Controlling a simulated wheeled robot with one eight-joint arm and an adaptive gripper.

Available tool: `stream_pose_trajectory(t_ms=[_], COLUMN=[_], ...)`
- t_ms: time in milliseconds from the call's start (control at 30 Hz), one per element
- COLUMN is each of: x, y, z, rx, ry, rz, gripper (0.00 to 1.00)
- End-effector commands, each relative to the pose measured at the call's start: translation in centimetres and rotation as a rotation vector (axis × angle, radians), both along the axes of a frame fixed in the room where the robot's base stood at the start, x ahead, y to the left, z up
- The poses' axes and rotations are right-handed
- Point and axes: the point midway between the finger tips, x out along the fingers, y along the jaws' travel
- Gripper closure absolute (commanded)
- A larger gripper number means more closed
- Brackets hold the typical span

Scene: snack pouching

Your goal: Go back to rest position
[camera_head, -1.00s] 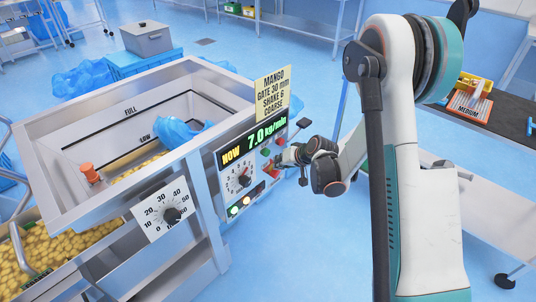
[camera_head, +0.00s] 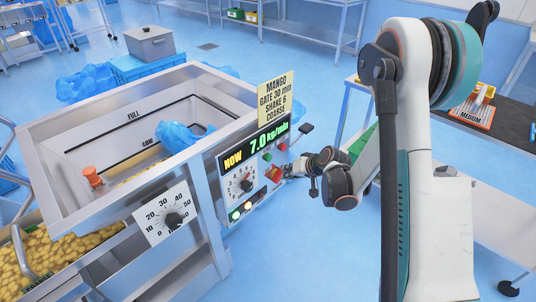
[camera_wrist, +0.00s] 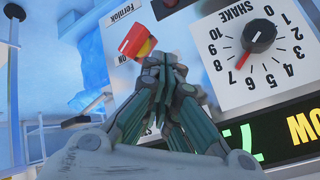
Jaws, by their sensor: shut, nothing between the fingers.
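My gripper (camera_head: 290,171) is in front of the control panel on the steel hopper machine (camera_head: 207,175). Its fingers are shut together with nothing between them, as the wrist view (camera_wrist: 163,85) shows. In the wrist view a red switch on a yellow base (camera_wrist: 138,37) sits just beyond the fingertips, partly hidden by them. The shake dial (camera_wrist: 258,36), a black knob with a red pointer, is to the right of the fingers. I cannot tell whether the fingertips touch the switch.
The display (camera_head: 255,146) reads 7.0 kg/min. A yellow card (camera_head: 275,98) stands above the panel. A black lever (camera_head: 304,128) sticks out at the panel's right end. A dark-topped table (camera_head: 505,122) stands at the right.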

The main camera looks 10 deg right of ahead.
Motion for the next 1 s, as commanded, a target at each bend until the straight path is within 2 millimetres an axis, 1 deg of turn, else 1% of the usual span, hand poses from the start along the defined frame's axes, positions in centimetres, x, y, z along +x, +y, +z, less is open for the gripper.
stream_pose_trajectory(t_ms=[167,267,367,500,567,600,800,1000], x=[0.0,-0.2,-0.7,-2.1,-2.9,-3.4,-6.7,-10.6], y=[0.0,0.1,0.2,0.5,0.7,0.8,1.2,1.5], z=[0.1,1.0,3.0,6.9,8.5,9.5,14.3,18.3], rx=[-0.001,-0.007,-0.024,-0.059,-0.076,-0.085,-0.138,-0.192], ry=[0.0,0.002,0.007,0.016,0.02,0.022,0.033,0.04], rz=[-0.001,0.0,-0.001,-0.001,-0.002,-0.002,-0.006,-0.009], gripper=[1.0,1.0,1.0,1.0,1.0,1.0,1.0,1.0])
